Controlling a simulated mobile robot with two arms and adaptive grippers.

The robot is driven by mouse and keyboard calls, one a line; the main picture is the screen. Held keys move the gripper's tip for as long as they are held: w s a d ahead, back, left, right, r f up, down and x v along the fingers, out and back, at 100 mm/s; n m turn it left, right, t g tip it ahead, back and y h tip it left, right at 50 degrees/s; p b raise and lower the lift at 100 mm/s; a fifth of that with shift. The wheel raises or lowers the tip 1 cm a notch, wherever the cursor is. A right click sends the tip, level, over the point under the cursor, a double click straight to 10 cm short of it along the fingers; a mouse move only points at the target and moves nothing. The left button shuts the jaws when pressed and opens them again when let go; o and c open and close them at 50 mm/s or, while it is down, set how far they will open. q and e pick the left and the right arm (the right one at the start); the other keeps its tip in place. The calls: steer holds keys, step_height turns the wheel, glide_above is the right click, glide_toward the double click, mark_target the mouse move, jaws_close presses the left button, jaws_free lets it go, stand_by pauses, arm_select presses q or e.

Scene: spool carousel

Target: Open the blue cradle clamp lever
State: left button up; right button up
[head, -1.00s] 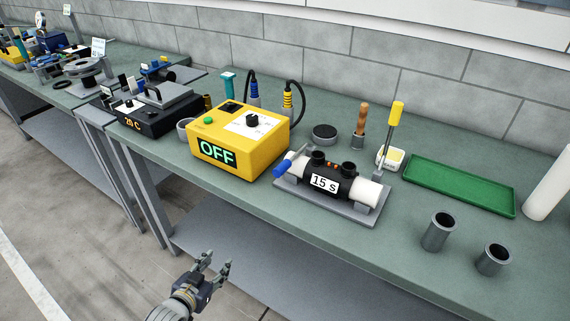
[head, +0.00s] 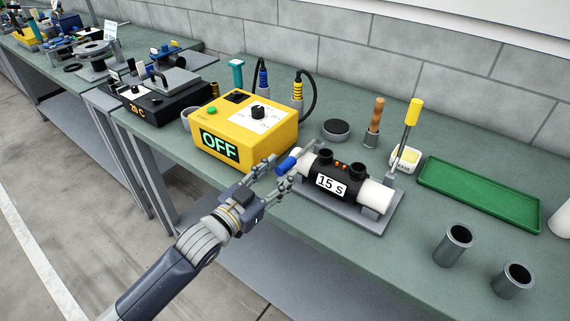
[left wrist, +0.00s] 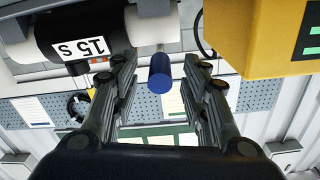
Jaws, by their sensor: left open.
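The blue cradle clamp lever (head: 287,164) sticks out at the left end of the grey cradle (head: 355,213), which holds a white pipe with a black coupling (head: 343,180) labelled "15 s". My left gripper (head: 276,171) is open, with its fingers on either side of the blue lever grip. In the left wrist view the blue grip (left wrist: 160,72) lies between the two open fingers (left wrist: 158,85), with gaps showing on both sides. My right gripper is not in view.
A yellow control box (head: 243,130) reading "OFF" stands close to the left of the lever. A green tray (head: 480,193) and grey cups (head: 453,245) lie to the right. The bench front edge is below the gripper.

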mark_target(298, 154)
arm_select(q)
steer(key=x, duration=0.3)
steer(key=shift+w, duration=0.1)
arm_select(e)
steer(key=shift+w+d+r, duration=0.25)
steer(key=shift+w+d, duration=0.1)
arm_select(q)
jaws_close()
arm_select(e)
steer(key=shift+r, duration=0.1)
